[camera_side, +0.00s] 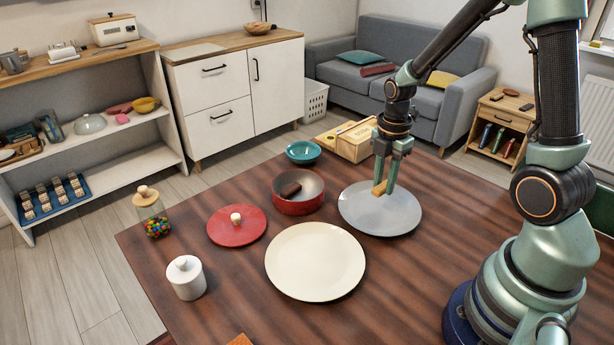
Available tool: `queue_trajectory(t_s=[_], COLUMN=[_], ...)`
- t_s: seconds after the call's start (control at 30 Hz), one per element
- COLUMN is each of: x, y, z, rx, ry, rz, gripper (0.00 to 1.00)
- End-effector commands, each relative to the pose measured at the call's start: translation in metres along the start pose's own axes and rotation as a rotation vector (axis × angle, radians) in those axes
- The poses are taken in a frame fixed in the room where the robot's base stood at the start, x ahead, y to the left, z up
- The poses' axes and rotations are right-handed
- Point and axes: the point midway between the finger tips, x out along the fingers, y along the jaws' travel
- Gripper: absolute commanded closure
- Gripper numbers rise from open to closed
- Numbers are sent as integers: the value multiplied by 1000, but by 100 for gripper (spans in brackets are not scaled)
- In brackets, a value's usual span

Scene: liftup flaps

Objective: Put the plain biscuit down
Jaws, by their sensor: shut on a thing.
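The plain biscuit (379,188) is a small tan block held between the fingertips of my gripper (384,184). My gripper points down and is shut on it, over the left part of a grey plate (390,222). I cannot tell whether the biscuit touches the plate or hangs a little above it. A dark brown block (290,189) sits in the red bowl (300,207) to the left of the grey plate.
A cream plate (315,262), a red lid (222,226) with a pale knob, a white lidded jar (186,278) and a candy jar (150,212) stand on the wooden table. A teal bowl (303,151) and a bread box (357,140) are at the back.

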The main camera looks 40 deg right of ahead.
Motion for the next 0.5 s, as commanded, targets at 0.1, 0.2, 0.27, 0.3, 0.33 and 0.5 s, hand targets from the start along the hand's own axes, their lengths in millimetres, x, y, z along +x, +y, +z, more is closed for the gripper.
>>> queue_trajectory(t_s=[0.1,0.2,0.27,0.3,0.33,0.5], x=[14,19,25,30,34,52], y=[0,0,0,0,0,0], z=[0,0,0,0,0,0], rx=[0,0,0,0,0,0], ry=[1,0,1,1,1,1], rz=[-3,0,-3,-3,-4,-2], gripper=[100,100,100,100,100,100])
